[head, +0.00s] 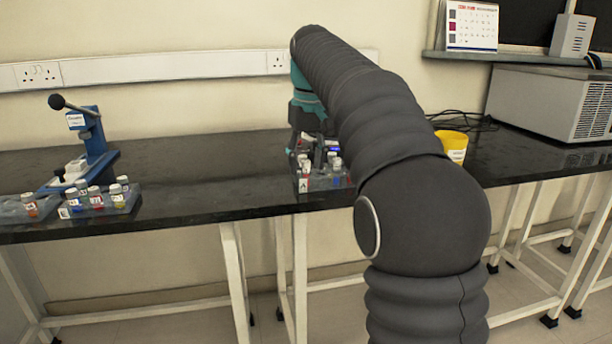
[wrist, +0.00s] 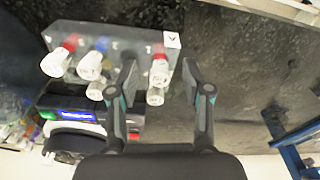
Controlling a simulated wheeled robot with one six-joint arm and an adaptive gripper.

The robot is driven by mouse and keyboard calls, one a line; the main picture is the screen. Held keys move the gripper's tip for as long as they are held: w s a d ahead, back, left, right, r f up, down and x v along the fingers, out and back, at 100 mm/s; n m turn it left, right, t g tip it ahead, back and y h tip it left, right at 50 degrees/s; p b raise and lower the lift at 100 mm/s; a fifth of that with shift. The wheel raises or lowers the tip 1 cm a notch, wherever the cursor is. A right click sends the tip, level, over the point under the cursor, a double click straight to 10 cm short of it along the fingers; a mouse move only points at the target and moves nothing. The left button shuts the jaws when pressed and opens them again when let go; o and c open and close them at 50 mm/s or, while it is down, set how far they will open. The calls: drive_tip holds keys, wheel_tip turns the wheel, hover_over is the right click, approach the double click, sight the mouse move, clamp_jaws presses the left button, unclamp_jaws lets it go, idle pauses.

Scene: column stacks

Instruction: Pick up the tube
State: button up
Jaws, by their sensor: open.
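Several small tubes with white caps stand in a clear grey rack (head: 341,183) near the front edge of the black bench. The rack also shows in the wrist view (wrist: 120,33), with a white label "A" at one corner. In the wrist view, my gripper (wrist: 159,70) is open over the rack. One red tube (wrist: 160,52) with white caps near it appears between the two fingers; contact is not visible. Other capped tubes (wrist: 90,66) stand left of the fingers. In the head view, my gripper (head: 318,140) is partly hidden by my arm and the tubes.
A blue press (head: 95,150) and another tube rack (head: 130,201) stand on the bench at left. A yellow container (head: 453,146) and a large grey machine (head: 545,105) are at right. The bench between the racks is clear.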

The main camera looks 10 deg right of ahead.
drive_tip(key=c, duration=0.8)
